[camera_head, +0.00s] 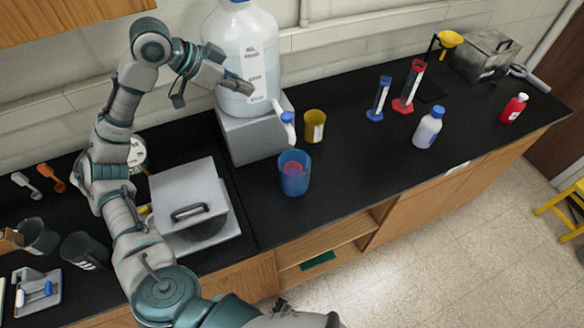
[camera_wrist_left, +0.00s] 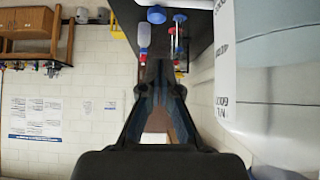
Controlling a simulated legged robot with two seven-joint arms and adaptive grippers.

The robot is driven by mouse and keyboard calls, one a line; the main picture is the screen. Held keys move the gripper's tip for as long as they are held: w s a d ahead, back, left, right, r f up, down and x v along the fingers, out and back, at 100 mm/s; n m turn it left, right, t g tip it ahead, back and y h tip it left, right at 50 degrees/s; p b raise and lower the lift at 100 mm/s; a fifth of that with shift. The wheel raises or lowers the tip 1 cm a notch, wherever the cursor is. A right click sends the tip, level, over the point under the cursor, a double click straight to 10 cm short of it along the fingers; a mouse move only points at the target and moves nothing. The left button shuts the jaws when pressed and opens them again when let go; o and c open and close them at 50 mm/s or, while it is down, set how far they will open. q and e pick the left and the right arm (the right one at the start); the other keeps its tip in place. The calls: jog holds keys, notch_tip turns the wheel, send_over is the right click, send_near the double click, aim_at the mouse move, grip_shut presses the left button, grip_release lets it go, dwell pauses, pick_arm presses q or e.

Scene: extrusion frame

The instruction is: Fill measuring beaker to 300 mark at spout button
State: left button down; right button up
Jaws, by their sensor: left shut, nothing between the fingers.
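A large clear carboy (camera_head: 240,30) with a printed label stands on a grey block (camera_head: 252,138). Its spout with a blue button (camera_head: 288,118) sticks out at the lower right; a blue knob (camera_wrist_left: 156,14) shows at the top of the left wrist view. A blue see-through beaker (camera_head: 294,180) stands upright on the counter in front of the spout, with something pink-red inside. I cannot read its marks. My left gripper (camera_head: 246,88) is shut and empty, in front of the carboy's label and above the spout. Its fingers (camera_wrist_left: 158,72) also show shut in the left wrist view. My right gripper is out of view.
A yellow beaker (camera_head: 315,126) stands just behind the blue one. Blue (camera_head: 379,98) and red (camera_head: 410,86) cylinders and a white bottle (camera_head: 428,128) stand to the right. A grey lidded box (camera_head: 180,187) is at the left. Counter right of the blue beaker is clear.

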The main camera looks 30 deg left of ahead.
pick_arm(q)
jog(key=shift+s+d+r, duration=0.15)
jog(key=shift+r, duration=0.3)
jog(key=shift+s+d+r, duration=0.1)
jog(key=shift+r, duration=0.35)
send_over(284, 115)
jog(key=s+a, duration=0.2)
notch_tip(284, 115, down, 7)
jog(key=f, duration=0.2)
jog(key=shift+w+d+f, duration=0.1)
jog(key=shift+d+f, duration=0.15)
jog(key=shift+f, duration=0.15)
jog(key=shift+f+b, duration=0.3)
jog(key=shift+f, duration=0.35)
jog(key=shift+f, duration=0.1)
